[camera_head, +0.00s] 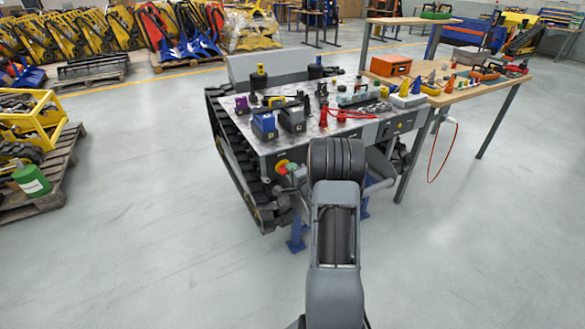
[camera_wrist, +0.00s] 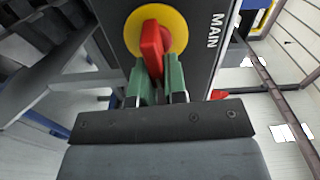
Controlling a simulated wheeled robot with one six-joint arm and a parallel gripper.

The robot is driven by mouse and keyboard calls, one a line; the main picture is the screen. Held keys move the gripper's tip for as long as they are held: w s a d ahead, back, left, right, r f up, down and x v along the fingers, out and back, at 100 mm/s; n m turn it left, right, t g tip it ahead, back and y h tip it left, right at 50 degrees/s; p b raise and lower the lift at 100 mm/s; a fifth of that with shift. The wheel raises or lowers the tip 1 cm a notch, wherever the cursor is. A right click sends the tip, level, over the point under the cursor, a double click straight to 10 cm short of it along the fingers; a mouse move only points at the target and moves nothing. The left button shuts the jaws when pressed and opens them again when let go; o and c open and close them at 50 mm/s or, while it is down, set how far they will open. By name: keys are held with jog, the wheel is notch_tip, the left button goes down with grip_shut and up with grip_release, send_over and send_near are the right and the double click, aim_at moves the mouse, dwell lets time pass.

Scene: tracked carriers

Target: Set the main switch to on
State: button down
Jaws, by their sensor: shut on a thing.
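The main switch is a red handle (camera_wrist: 152,48) on a yellow round plate (camera_wrist: 176,27), set in a dark panel marked MAIN (camera_wrist: 214,32) in the wrist view. My gripper (camera_wrist: 158,72) has green fingers closed on the two sides of the red handle's near end. The handle stands nearly upright in the wrist view, leaning slightly. In the head view my arm hides part of the carrier's front, and the fingers are hard to make out there.
The carrier's top holds several tools and boxes. Its black track (camera_head: 236,165) runs along the left side. A wooden workbench (camera_head: 455,98) with an orange case (camera_head: 390,66) stands at the right. A loaded pallet (camera_head: 62,170) lies at the left. The floor between is clear.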

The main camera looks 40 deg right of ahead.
jog(key=shift+f+m, duration=0.1)
jog(key=shift+m, duration=0.4)
jog(key=c, duration=1.2)
grip_release()
jog(key=shift+o, duration=0.2)
jog(key=s+a+p, duration=0.1)
jog(key=s, duration=1.2)
jog(key=shift+s+a, duration=0.35)
jog(key=shift+a, duration=0.05)
